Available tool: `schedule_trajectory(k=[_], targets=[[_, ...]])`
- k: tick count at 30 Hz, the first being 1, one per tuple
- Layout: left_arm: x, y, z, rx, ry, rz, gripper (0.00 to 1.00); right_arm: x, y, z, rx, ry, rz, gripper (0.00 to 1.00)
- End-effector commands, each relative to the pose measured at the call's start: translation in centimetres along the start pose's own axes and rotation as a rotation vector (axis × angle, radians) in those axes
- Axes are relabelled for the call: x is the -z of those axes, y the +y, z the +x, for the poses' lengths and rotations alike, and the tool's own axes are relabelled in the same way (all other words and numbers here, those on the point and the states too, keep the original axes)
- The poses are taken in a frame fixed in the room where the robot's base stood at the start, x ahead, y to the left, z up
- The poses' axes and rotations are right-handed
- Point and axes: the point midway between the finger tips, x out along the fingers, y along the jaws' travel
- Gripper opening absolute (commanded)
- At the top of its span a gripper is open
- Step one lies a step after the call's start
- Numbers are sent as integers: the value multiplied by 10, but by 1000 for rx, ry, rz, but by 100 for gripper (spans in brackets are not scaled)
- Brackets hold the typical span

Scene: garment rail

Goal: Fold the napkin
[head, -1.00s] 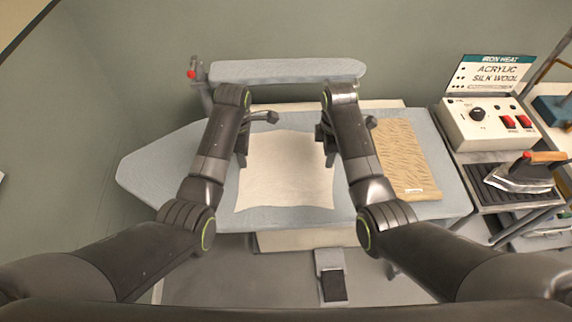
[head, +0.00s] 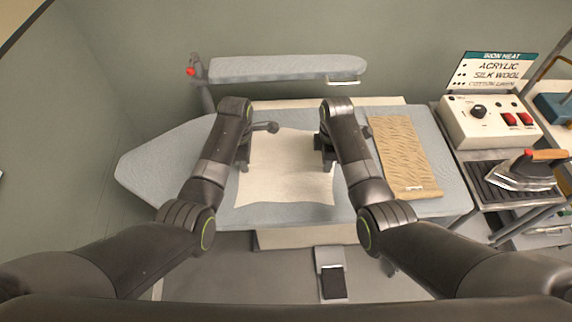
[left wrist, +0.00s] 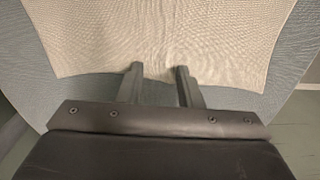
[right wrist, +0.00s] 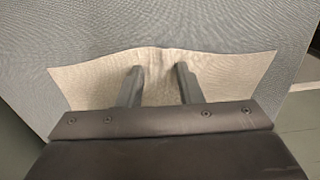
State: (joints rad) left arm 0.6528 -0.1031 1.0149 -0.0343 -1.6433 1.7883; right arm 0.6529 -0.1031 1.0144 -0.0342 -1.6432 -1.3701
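The napkin (head: 285,175), a cream cloth, lies spread on the blue-grey ironing board (head: 165,170), with its near edge slightly curved. My left gripper (head: 243,167) is at the napkin's left side in the head view. In the left wrist view its fingers (left wrist: 158,72) stand apart at the edge of the napkin (left wrist: 150,35). My right gripper (head: 328,167) is at the napkin's right side. In the right wrist view its fingers (right wrist: 160,70) stand apart over the napkin (right wrist: 210,72), whose edge rises slightly between them. Contact with the cloth is unclear.
A tan patterned folded cloth (head: 405,160) lies on the board to the right. A padded sleeve board (head: 285,68) stands behind. A control box (head: 485,125) and an iron (head: 530,170) on a dark rest are at the far right. The board's left end is clear.

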Motion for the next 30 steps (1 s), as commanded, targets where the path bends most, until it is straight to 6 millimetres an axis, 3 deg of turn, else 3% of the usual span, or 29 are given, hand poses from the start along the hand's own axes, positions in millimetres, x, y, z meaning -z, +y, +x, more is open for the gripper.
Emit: schedule_trajectory(k=[14,30], targets=[[0,-1,1,2,0,0,1,0,0,1,2,0,0,1],[0,-1,-1,2,0,0,0,0,-1,-1,2,0,0,0]])
